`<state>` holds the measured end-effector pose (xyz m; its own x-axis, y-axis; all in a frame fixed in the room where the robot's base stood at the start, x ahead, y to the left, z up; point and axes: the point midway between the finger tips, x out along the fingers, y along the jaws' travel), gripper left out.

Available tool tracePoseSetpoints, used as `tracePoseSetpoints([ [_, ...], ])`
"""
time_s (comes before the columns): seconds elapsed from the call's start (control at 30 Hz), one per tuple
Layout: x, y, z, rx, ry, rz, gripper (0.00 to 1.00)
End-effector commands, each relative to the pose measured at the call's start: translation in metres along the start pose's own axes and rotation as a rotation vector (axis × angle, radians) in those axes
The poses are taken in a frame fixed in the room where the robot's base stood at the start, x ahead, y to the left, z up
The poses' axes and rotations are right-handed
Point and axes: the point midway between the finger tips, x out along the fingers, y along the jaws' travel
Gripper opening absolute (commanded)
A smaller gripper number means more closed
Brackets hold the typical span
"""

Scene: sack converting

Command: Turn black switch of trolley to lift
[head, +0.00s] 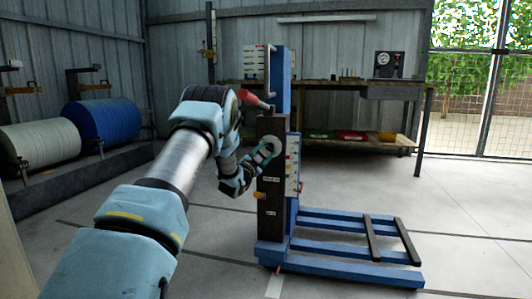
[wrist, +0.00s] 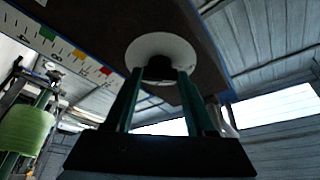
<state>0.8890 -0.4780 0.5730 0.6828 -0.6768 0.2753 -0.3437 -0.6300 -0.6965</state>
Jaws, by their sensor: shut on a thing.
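The blue trolley (head: 340,268) stands in the middle of the head view, with a dark upright box (head: 271,215) on its column. A pale round dial (head: 275,143) is on the box face. In the wrist view the white dial (wrist: 165,47) shows close up, with the black switch (wrist: 159,69) at its centre. My gripper (wrist: 157,74) reaches up to the dial, its two green fingers on either side of the switch and shut on it. In the head view my gripper (head: 262,155) is at the dial. The switch's pointing direction is hard to tell.
A red-handled lever (head: 256,100) sticks out above the box. A scale strip (head: 293,165) runs along the column's side. A workbench (head: 345,83) stands behind; blue (head: 103,121) and pale rolls (head: 42,143) are at left. Floor at right is clear.

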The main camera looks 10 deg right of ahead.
Motion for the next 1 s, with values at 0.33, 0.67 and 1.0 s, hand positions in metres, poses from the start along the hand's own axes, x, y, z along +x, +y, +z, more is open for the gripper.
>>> tracePoseSetpoints([
  [0.33,0.000,0.000,0.001,-0.001,-0.002,-0.001,0.65],
  [0.67,0.000,0.000,0.000,0.000,-0.001,0.000,0.85],
  [1.0,-0.028,-0.002,-0.001,-0.002,-0.005,0.002,0.85],
])
